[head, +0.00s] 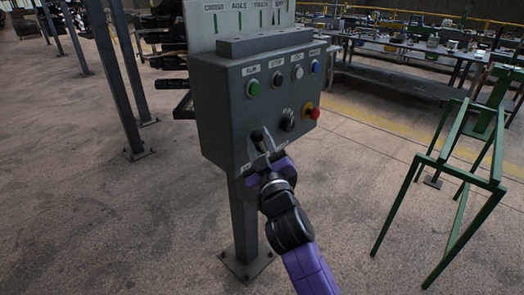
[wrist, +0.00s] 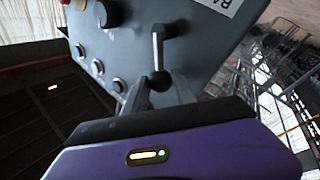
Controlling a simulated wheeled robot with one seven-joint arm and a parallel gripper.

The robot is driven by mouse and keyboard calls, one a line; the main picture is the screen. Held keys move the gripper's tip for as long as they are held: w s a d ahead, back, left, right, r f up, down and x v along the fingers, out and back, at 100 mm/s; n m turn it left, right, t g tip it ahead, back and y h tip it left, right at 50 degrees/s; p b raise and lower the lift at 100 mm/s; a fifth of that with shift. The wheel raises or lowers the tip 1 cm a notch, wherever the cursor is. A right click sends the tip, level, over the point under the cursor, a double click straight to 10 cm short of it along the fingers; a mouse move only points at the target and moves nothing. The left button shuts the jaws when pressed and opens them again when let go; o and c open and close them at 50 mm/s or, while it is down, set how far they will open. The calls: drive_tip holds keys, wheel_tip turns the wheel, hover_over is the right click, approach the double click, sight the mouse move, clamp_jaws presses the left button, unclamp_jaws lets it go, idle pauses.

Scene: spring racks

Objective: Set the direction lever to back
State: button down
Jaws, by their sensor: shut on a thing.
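The grey control box (head: 220,125) stands on a post in the middle of the head view. The gripper also shows in the wrist view (wrist: 161,88). A white label (wrist: 222,5) beginning "BA" is partly cut off at the top.
The panel also carries a green button (head: 254,88), a black dial (head: 288,120), a red knob on yellow (head: 312,110) and other small buttons. A green metal frame (head: 440,160) stands at right. Open floor lies left of the post.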

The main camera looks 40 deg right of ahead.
drive_tip(key=shift+a+f+n+t+b, duration=0.25)
drive_tip(key=shift+n+t+b, duration=0.05)
drive_tip(key=shift+n+b, duration=0.3)
drive_tip(key=shift+a+f+n+t+b, duration=0.2)
drive_tip(key=shift+a+n+t+b, duration=0.1)
drive_tip(key=shift+n+b, duration=0.25)
drive_tip(key=c, duration=1.3)
unclamp_jaws()
drive_tip(key=shift+s, duration=0.1)
drive_tip(key=b+v, duration=0.2)
drive_tip(key=v, duration=0.5)
drive_tip(key=shift+s+b, duration=0.3)
drive_tip(key=shift+a, duration=0.15)
